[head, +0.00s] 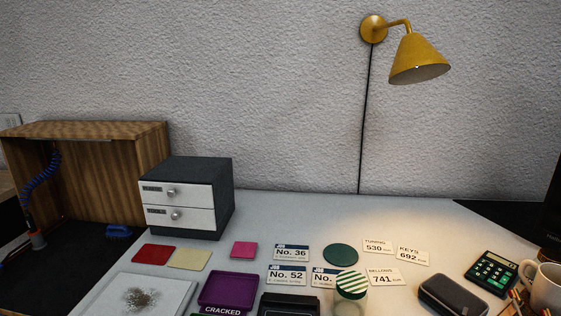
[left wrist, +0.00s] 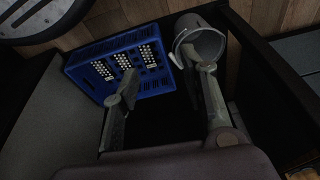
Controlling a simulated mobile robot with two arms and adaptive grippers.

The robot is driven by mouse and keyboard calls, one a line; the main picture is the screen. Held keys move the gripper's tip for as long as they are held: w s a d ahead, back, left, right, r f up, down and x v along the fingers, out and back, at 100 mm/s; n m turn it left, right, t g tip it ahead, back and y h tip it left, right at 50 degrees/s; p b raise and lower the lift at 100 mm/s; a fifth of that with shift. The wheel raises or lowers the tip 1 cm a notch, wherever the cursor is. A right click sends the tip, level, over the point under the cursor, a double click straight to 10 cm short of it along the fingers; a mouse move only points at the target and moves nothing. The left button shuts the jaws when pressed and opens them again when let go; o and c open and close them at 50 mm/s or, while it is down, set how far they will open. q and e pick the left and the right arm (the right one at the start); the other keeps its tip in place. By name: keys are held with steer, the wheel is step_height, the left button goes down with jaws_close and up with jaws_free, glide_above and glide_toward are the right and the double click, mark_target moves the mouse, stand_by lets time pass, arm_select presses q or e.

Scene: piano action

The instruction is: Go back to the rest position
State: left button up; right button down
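My left gripper (left wrist: 160,90) shows in the left wrist view with its two fingers spread apart and nothing between them. Past the fingertips are a blue crate (left wrist: 88,62) and a grey bucket (left wrist: 205,42), both on or near a wooden floor. The bucket lies behind the right finger in the picture. Neither gripper shows in the head view, and my right gripper is in no frame.
In the head view, the grey table (head: 290,215) holds a two-drawer cabinet (head: 185,198), job cards (head: 286,275), a purple tray (head: 228,288), a striped-lid jar (head: 351,287), a dark case (head: 452,295), a calculator (head: 492,271) and a white mug (head: 545,288). A wooden box (head: 100,180) stands left.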

arm_select(q)
steer(key=s+f+g+p, duration=0.1)
steer(key=s+f+p, duration=0.4)
steer(key=f+p, duration=0.45)
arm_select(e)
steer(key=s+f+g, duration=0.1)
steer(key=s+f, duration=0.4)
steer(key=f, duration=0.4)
arm_select(q)
steer(key=s+a+f+p, duration=0.1)
steer(key=s+p, duration=0.4)
steer(key=s, duration=0.2)
steer(key=s+a+f+g+p, duration=0.1)
steer(key=s+a+f+p, duration=0.1)
steer(key=s+p, duration=0.3)
steer(key=s, duration=0.3)
steer(key=shift+a+f, duration=0.15)
steer(key=shift+f, duration=0.15)
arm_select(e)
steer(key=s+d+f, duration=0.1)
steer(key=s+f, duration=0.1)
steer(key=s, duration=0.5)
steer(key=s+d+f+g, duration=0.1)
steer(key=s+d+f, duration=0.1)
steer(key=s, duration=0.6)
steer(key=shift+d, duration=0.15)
